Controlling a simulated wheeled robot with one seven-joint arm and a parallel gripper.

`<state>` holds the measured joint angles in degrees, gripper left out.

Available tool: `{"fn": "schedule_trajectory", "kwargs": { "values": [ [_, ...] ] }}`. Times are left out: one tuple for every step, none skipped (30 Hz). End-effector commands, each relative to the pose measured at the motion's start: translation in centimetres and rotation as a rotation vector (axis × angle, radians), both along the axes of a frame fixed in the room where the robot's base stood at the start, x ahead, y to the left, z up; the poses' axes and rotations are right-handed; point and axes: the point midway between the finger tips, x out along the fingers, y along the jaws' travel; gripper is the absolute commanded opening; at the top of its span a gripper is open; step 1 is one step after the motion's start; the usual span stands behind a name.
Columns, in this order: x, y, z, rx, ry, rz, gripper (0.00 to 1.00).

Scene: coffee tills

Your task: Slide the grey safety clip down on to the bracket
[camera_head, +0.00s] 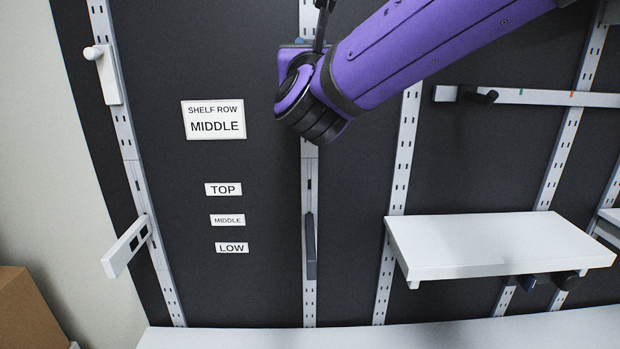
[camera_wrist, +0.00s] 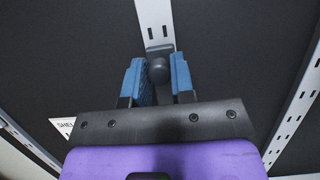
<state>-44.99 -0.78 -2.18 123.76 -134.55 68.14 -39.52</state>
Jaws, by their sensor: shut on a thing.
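The grey safety clip (camera_wrist: 158,70), with a rounded knob, lies against a white slotted upright in the wrist view. My gripper (camera_wrist: 160,78) has a blue finger on each side of the knob and is shut on it. In the head view, my purple wrist hides the clip, and only a little blue of my gripper (camera_head: 300,42) shows at the upright. A dark grey bracket (camera_head: 311,247) stands on the same upright, well below my wrist. Whether the clip touches any bracket is hidden.
A white shelf (camera_head: 495,246) stands to the right, and a white bracket (camera_head: 125,248) juts from the left upright (camera_head: 140,190). Labels, including a MIDDLE sign (camera_head: 213,120), are on the dark panel. A white ledge (camera_head: 400,335) runs along the bottom. A white rail (camera_head: 535,97) is at upper right.

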Motion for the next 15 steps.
{"fn": "schedule_trajectory", "kwargs": {
  "values": [
    [0.0,0.1,-0.4,-0.001,0.001,0.001,0.02],
    [0.0,0.1,-0.5,-0.001,0.0,0.001,0.02],
    [0.0,0.1,-0.8,-0.002,0.0,0.0,0.02],
    [0.0,0.1,-1.0,-0.002,0.0,0.0,0.02],
    [0.0,0.1,-1.1,-0.002,0.0,0.0,0.02],
    [0.0,0.1,-1.4,-0.002,0.001,0.0,0.02],
    [0.0,0.1,-1.6,-0.002,0.001,0.0,0.02],
    [0.0,0.1,-1.8,-0.002,0.001,0.0,0.02],
    [0.0,0.1,-2.0,-0.002,0.001,0.0,0.02],
    [-0.1,0.0,-2.2,-0.002,0.001,0.0,0.02],
    [-0.1,0.0,-2.4,-0.002,0.001,0.0,0.02],
    [-0.1,0.0,-2.6,-0.002,0.001,0.0,0.02],
    [-0.1,0.0,-2.8,-0.002,0.001,0.0,0.02],
    [-0.1,0.0,-2.9,-0.002,0.001,0.0,0.02],
    [-0.1,0.1,-3.2,-0.001,0.001,0.001,0.02]
  ]
}}
